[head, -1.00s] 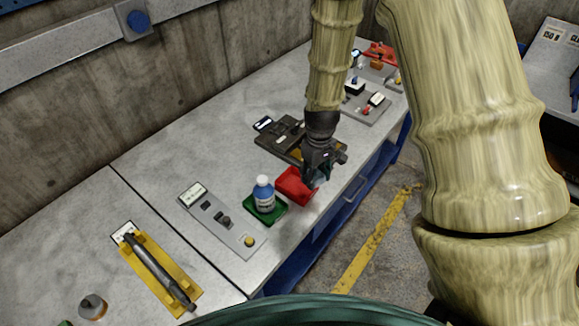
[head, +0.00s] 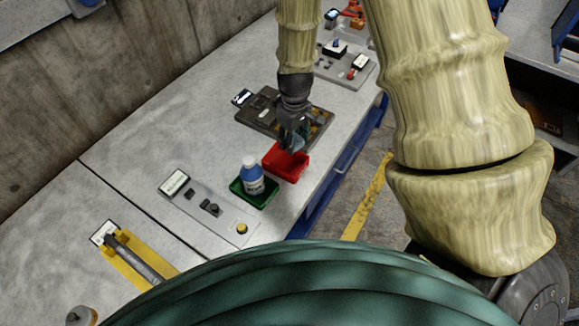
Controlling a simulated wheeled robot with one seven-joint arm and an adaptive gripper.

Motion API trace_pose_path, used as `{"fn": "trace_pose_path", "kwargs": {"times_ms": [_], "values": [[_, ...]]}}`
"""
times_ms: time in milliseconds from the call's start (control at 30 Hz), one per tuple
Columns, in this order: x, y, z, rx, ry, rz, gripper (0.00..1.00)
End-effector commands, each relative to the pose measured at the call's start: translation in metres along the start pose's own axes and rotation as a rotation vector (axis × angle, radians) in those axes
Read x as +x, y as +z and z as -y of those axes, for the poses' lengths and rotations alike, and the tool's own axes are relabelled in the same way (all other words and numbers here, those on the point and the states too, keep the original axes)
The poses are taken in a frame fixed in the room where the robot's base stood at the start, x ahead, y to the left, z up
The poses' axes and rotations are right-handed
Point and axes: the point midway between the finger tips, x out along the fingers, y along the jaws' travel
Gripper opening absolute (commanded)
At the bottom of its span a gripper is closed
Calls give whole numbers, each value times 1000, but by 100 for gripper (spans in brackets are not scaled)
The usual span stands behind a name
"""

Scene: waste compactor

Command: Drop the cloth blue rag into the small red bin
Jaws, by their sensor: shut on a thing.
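The small red bin (head: 290,171) sits on the grey workbench near its front edge. My gripper (head: 293,142) points down just above the bin's back part. It is shut on the blue rag (head: 299,142), of which a small bluish piece shows between and beside the fingers. The rag is over the bin's opening; whether it touches the bin cannot be told. The fingertips and part of the rag are hard to make out.
A grey control panel (head: 207,205) and a yellow holder (head: 128,263) are at the left. The bench's front edge is close on the right.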

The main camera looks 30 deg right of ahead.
Motion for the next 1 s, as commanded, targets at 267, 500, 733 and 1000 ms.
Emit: {"fn": "trace_pose_path", "kwargs": {"times_ms": [267,500,733,1000], "values": [[25,-9,-3,0,-2,9,6],[20,-3,-1,0,0,2,6],[24,-9,-2,0,-2,8,69],[23,-9,-3,0,-2,9,69]]}}
